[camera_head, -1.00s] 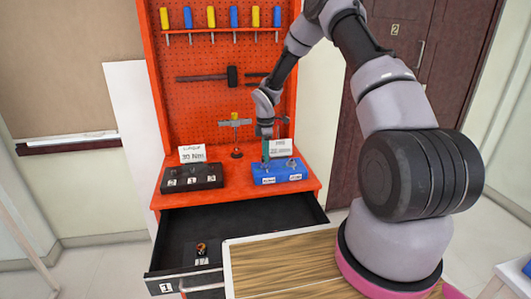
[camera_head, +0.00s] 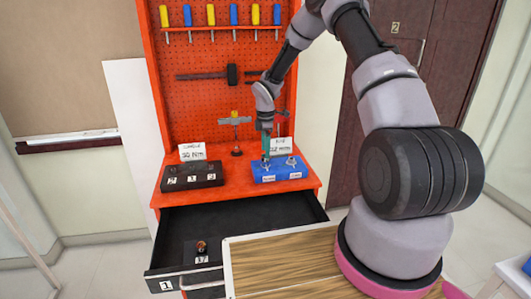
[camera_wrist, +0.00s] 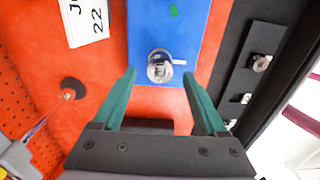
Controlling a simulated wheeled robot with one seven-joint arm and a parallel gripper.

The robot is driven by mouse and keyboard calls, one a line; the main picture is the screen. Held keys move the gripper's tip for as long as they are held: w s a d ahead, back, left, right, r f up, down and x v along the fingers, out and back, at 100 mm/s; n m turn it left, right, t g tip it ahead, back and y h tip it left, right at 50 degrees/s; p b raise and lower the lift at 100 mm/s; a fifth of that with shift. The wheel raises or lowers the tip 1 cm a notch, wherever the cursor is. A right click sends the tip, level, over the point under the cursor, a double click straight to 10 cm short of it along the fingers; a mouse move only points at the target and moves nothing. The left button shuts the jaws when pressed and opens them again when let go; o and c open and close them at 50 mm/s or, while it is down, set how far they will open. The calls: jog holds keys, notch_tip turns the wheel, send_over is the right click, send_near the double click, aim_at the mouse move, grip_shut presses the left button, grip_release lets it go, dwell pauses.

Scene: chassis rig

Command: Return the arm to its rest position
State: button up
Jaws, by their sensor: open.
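My gripper (camera_head: 266,158) is open, with teal fingers pointing down at the left part of the blue block (camera_head: 281,178) on the red bench. In the wrist view, the open fingers (camera_wrist: 160,76) show with nothing held between them. A round metal piece (camera_wrist: 160,66) sits on the blue block (camera_wrist: 150,18), in line with the gap between the fingertips. I cannot tell how far above it the fingertips are. My arm reaches from the right side over to the bench, bent high at the elbow.
A black block (camera_head: 191,182) with number labels stands left on the red bench (camera_head: 232,188). White cards (camera_head: 192,151) stand behind the blocks. Tools hang on the red pegboard (camera_head: 220,55). An open black drawer (camera_head: 255,222) juts out below. A wooden top (camera_head: 285,262) lies in front.

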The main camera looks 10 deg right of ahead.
jog(key=s+d+r+m+t, duration=0.1)
jog(key=s+r+m, duration=0.25)
jog(key=r, duration=0.65)
jog(key=s+d+r+m+t, duration=0.1)
jog(key=s+d+r+m, duration=0.3)
jog(key=r, duration=0.7)
jog(key=s+a+r+m+t, duration=0.15)
jog(key=s+r, duration=0.35)
jog(key=r, duration=0.5)
jog(key=s+r+m+t, duration=0.1)
jog(key=s+r+m, duration=0.2)
jog(key=s, duration=0.4)
jog(key=s+d+r+m+t+y, duration=0.1)
jog(key=s+r+m, duration=0.2)
jog(key=s+m, duration=0.2)
jog(key=s+d+r+m+t+y, duration=0.1)
jog(key=s+r+m, duration=0.2)
jog(key=s, duration=0.7)
jog(key=shift+s+d+m+t, duration=0.15)
jog(key=shift+s+m+t, duration=0.2)
jog(key=shift+m, duration=0.75)
jog(key=shift+r, duration=0.1)
